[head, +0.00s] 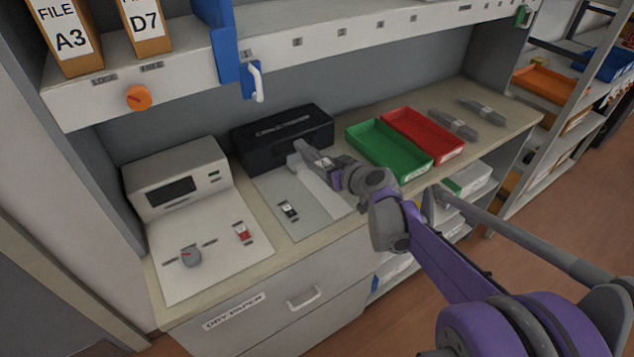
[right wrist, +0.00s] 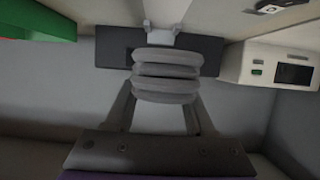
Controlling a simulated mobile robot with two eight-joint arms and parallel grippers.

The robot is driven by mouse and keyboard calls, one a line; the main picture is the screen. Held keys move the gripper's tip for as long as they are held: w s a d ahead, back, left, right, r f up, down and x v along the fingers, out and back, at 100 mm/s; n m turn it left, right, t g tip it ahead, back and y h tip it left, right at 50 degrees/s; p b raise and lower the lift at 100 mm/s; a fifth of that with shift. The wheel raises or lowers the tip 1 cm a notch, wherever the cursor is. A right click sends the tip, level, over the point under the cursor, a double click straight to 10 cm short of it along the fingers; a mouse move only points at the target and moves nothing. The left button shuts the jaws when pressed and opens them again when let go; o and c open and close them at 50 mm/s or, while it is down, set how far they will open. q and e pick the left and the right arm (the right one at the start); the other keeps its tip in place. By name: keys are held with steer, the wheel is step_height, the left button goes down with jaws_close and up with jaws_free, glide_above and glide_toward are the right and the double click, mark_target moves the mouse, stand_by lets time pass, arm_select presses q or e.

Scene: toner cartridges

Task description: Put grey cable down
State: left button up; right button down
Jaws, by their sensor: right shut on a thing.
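My right gripper (head: 308,156) is over the counter, just in front of the black printer-like box (head: 284,138). In the right wrist view its two fingers (right wrist: 162,98) are shut on a grey cable (right wrist: 165,75), a ribbed bundle of stacked loops. In the head view the held bundle is small and mostly hidden by the gripper, so I cannot tell whether it touches anything below. Two similar grey bundles lie on the counter at the right, one nearer (head: 453,124) and one farther (head: 483,111). My left gripper is not in view.
A green tray (head: 390,165) and a red tray (head: 425,150) stand right of the box. A shelf (head: 330,42) overhangs the back. Bare counter lies around the grey bundles.

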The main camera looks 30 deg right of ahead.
mark_target(323, 192)
step_height(323, 192, down, 3)
steer(key=shift+s+r, duration=0.1)
steer(key=shift+s, duration=0.05)
steer(key=shift+f+b, duration=0.45)
steer(key=shift+f, duration=1.7)
steer(key=shift+f, duration=0.2)
steer(key=shift+c, duration=1.2)
jaws_free()
steer(key=shift+r, duration=0.2)
